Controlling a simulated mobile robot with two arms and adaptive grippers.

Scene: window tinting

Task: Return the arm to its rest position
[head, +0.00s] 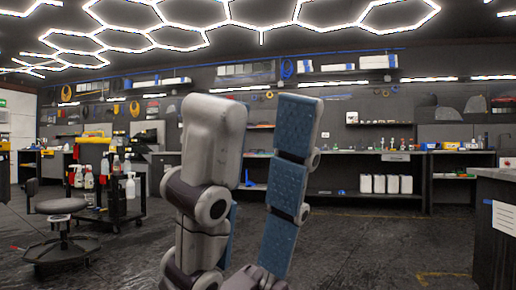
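My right gripper (257,125) stands upright close to the camera in the middle of the head view. Its grey, jointed fingers point up, and blue pads show on the right finger. A clear gap lies between the two fingertips, and nothing shows between them, so it is open and empty. The rest of the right arm is below the picture's edge. My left arm and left gripper are not in view.
A round stool (60,206) and a black cart (122,200) with spray bottles stand at the left. A dark counter (492,225) juts in at the right. Workbenches and a shelf (345,82) line the far wall. The dark floor (375,250) between is clear.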

